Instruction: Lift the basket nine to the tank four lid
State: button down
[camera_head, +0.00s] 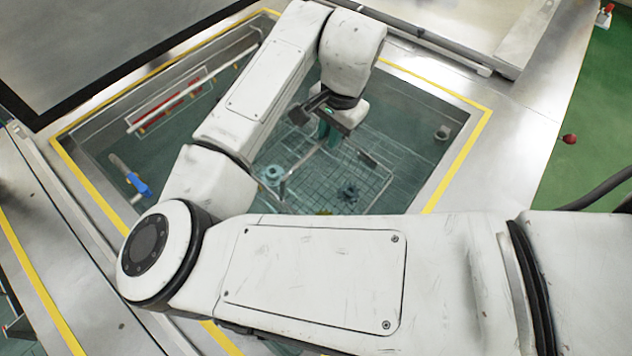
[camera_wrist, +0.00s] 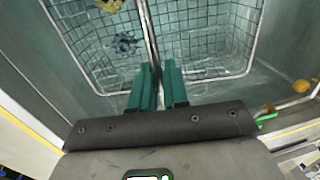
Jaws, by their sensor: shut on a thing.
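A wire mesh basket (camera_head: 375,198) sits down in the tank with the yellow-striped rim (camera_head: 462,158), partly hidden by my arm. In the wrist view the basket (camera_wrist: 215,42) holds a dark gear-like part (camera_wrist: 125,42) and a yellow part (camera_wrist: 108,5). A straight metal handle bar (camera_wrist: 149,35) crosses above it. My gripper (camera_head: 328,132) is over the basket, and its green fingers (camera_wrist: 157,82) are shut on the end of the handle bar visible in the wrist view. I cannot read any basket or tank number.
A blue-handled valve (camera_head: 138,185) and a pipe with a red strip (camera_head: 170,103) are on the tank's left side. A large grey panel (camera_head: 90,45) lies behind left, and a metal cover (camera_head: 455,30) behind right. Green floor (camera_head: 590,130) shows at right.

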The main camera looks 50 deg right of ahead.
notch_tip(320, 180, up, 22)
jog(key=p, duration=1)
dwell(1.2)
dwell(2.0)
dwell(2.0)
